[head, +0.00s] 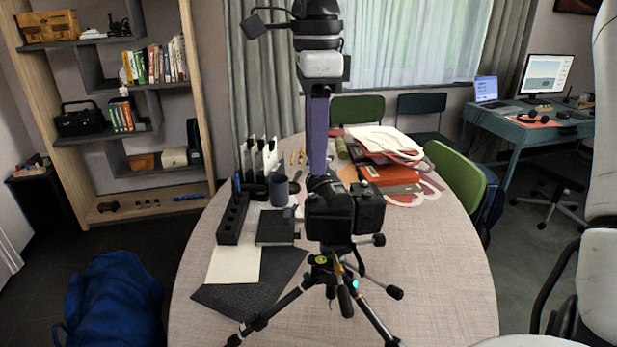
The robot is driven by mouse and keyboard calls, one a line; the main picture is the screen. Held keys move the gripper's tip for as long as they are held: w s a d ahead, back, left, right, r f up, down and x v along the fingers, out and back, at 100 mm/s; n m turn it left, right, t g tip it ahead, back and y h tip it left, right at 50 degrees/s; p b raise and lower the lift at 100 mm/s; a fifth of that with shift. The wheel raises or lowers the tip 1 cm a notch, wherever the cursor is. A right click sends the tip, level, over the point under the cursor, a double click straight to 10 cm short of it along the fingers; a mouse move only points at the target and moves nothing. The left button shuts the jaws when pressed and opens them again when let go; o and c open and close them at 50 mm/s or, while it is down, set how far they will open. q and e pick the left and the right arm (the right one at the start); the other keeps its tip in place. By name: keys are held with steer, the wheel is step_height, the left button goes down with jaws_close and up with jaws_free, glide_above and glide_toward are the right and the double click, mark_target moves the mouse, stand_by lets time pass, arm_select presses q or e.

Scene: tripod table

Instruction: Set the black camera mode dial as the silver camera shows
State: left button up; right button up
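A black camera (330,214) sits on a black tripod (335,268) in the middle of the round table. A second dark camera-like body (369,208) is beside it on the right. I cannot make out a silver camera or any dial marking. My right gripper (318,172) points down over the black camera, its long purple finger ending at or just above the camera's top. The fingers are lined up one behind the other, so I cannot tell whether they are open or touch the camera. The mode dial is not clearly visible. My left gripper is out of view.
A black pen holder (232,219), a dark box (275,228), a grey cup (279,190) and a dark mat (279,284) lie left of the tripod. The table's right front (450,270) is clear.

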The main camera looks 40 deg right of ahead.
mark_target(314, 194)
step_height(314, 194, down, 6)
steer(key=shift+w+f, duration=0.1)
steer(key=shift+f, duration=0.1)
jaws_close()
steer(key=n, duration=0.4)
stand_by(0.5)
jaws_free()
steer(key=shift+r, duration=0.1)
step_height(314, 194, up, 10)
steer(key=shift+r, duration=0.15)
